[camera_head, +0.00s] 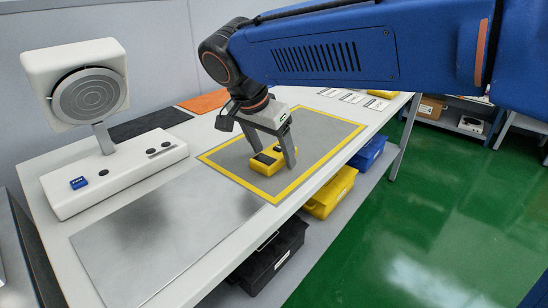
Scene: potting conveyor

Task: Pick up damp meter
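The damp meter, which I take to be the small yellow device with dark parts on top (265,164), is on the grey mat with a yellow border (226,171) on the white bench. My gripper (273,156) points down over it from above. Its two grey fingers are apart, one at the far left side of the yellow device and one at its right side. I cannot tell whether the fingers touch it. The fingers and gripper body hide part of the device. It appears to rest on the mat.
A white instrument with a round grey disc (92,95) stands at the left. A bare metal plate (150,235) lies in front of the mat. Black (150,122) and orange (205,101) mats lie behind. Yellow (330,193), blue (368,152) and black (270,258) bins sit below the bench.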

